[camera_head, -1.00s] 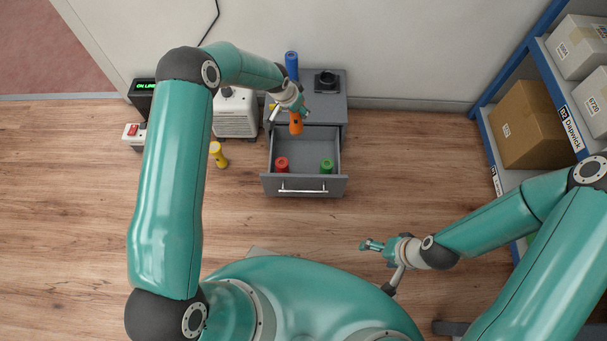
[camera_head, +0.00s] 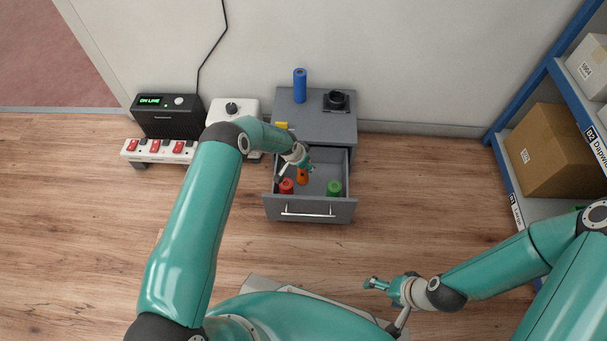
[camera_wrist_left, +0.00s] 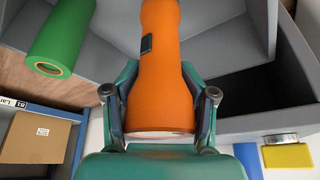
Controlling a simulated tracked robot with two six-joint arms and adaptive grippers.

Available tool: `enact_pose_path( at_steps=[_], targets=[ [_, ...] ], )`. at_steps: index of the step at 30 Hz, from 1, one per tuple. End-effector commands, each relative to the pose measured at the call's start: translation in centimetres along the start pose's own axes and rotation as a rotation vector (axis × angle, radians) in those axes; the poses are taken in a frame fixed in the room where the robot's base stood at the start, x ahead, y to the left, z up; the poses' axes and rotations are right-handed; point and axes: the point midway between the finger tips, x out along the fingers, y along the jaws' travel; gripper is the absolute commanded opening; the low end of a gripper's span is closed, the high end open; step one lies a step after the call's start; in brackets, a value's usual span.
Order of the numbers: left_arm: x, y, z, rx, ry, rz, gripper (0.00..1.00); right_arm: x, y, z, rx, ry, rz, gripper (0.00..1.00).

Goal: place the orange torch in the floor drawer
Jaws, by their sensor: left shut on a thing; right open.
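The orange torch (camera_head: 303,176) is in my left gripper (camera_head: 304,162), whose fingers close on both sides of it. In the left wrist view the torch (camera_wrist_left: 160,65) stands between the two fingers (camera_wrist_left: 160,105). My right gripper (camera_head: 376,284) is open and empty, above the floor at the lower right.
A blue torch (camera_head: 300,85) and a black holder (camera_head: 337,100) are on the cabinet top (camera_head: 305,122). A power strip (camera_head: 158,150) lies left. Shelves with boxes (camera_head: 553,150) stand right.

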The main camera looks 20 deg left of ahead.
Motion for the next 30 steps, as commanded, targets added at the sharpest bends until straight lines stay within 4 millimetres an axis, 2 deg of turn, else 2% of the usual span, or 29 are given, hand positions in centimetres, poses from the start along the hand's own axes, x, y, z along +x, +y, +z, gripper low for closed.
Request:
enact_pose_path(
  at_steps=[5, 12, 20, 21, 27, 30],
  targets=[
    [1.0, -0.1, 0.3, -0.001, 0.002, -0.002, 0.05, 0.5, 0.2, 0.0, 0.0, 0.0, 0.0, 0.83],
    [4.1, 0.0, 1.7, -0.002, 0.001, -0.001, 0.05, 1.9, 0.7, 0.0, 0.0, 0.0, 0.0, 0.83],
    [4.4, -0.1, 1.9, -0.001, 0.001, -0.001, 0.05, 1.9, 0.7, 0.0, 0.0, 0.0, 0.0, 0.83],
    [4.5, 0.0, 1.9, -0.001, -0.001, 0.0, 0.53, 1.9, 0.7, 0.0, 0.0, 0.0, 0.0, 0.83],
    [4.5, 0.0, 1.9, -0.001, 0.0, 0.0, 0.84, 1.9, 0.7, 0.0, 0.0, 0.0, 0.0, 0.83],
    [4.5, 0.0, 1.9, -0.001, 0.0, 0.0, 0.84, 1.9, 0.7, 0.0, 0.0, 0.0, 0.0, 0.83]
  ],
)
